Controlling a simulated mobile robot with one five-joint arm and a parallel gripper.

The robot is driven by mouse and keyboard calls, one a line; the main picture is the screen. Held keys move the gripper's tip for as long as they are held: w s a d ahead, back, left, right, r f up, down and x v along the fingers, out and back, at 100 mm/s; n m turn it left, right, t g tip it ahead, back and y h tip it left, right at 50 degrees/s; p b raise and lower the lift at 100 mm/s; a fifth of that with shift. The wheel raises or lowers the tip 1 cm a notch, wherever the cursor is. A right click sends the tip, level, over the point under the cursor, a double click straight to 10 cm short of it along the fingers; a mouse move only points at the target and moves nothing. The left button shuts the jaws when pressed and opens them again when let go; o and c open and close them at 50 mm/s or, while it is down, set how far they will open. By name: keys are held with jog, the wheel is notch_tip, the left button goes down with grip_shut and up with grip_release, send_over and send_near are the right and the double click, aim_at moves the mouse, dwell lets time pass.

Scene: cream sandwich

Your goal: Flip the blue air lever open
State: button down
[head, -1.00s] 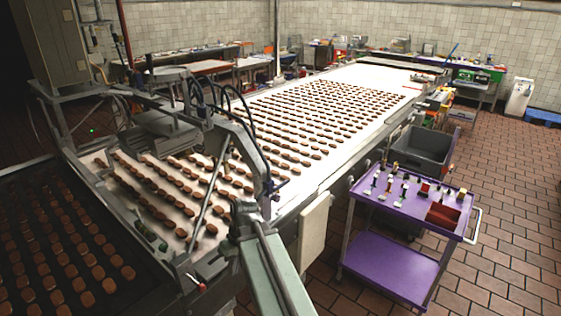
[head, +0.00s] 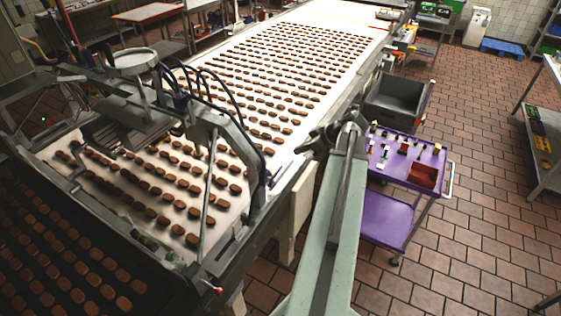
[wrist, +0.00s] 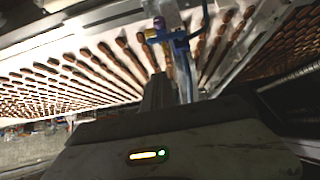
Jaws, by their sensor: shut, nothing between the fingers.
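A blue fitting (wrist: 163,36) shows in the wrist view on a pale upright of the machine, beyond my fingers. It looks like the blue air lever, but blur hides its exact position. In the head view a small dark blue part (head: 268,179) sits at the foot of the curved grey arch, left of my arm. My gripper (head: 314,143) is at the belt's right edge in the head view, apart from the arch. Its dark fingers (wrist: 157,92) are shut and empty, and point towards the blue fitting in the wrist view.
The wide white belt (head: 232,85) carries rows of brown biscuits. The grey arch (head: 232,135) with black hoses spans its near end. A purple cart (head: 378,212) with tools and a red box (head: 423,174) stands right of my arm. Tiled floor is open farther right.

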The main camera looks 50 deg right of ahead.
jog(key=s+f+b+x, duration=0.2)
jog(key=b+x, duration=0.9)
jog(key=x, duration=0.2)
jog(key=shift+d, duration=0.15)
